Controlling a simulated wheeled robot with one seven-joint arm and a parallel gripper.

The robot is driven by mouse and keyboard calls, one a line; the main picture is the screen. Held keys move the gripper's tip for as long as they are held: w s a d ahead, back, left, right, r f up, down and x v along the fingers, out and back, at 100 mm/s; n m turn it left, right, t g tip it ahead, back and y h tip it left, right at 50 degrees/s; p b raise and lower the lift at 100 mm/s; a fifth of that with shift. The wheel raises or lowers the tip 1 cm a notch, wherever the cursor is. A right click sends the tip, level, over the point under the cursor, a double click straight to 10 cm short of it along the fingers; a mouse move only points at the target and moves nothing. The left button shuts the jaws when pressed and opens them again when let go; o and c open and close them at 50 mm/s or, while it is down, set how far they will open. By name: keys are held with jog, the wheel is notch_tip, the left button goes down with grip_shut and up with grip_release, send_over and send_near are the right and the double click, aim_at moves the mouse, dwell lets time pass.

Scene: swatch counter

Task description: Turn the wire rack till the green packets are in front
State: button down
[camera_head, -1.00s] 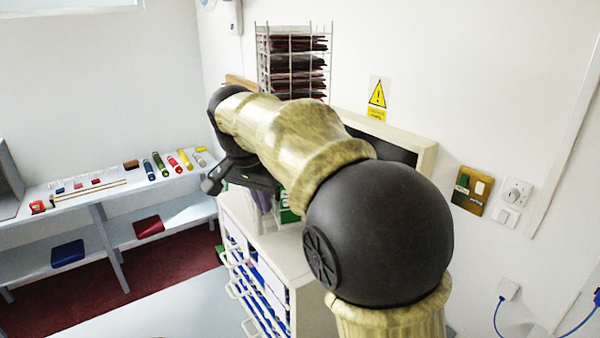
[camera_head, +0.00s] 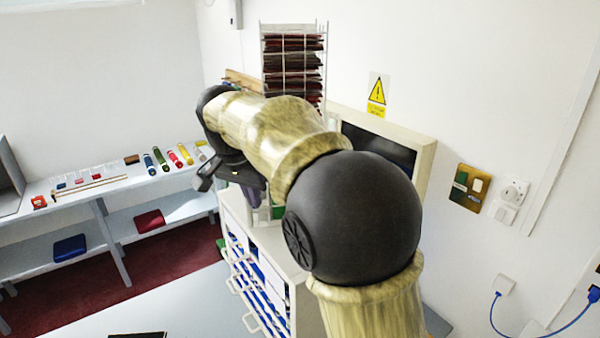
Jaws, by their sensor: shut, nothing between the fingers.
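The wire rack (camera_head: 292,24) stands upright at the back, beyond my arm. Dark red packets (camera_head: 291,62) are stacked in the side that faces me. Its lower part is hidden behind my arm. No green packets can be made out in its visible upper part. A small green patch (camera_head: 278,211) shows below my arm above the cabinet top; I cannot tell what it belongs to. My gripper (camera_head: 204,182) is shut and empty, at the far end of my arm, left of and lower in the picture than the rack's visible part. I see no contact with the rack.
A white cabinet (camera_head: 286,253) with several handled drawers stands below my arm. A dark screen (camera_head: 378,150) in a cream frame is right of the rack. A side shelf (camera_head: 118,187) at left holds coloured tubes. Pale floor space lies in front.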

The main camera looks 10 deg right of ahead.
jog(key=shift+w+a+p, duration=0.8)
jog(key=shift+a+p, duration=0.05)
jog(key=shift+w+a+p, duration=0.65)
jog(key=shift+w+p, duration=0.25)
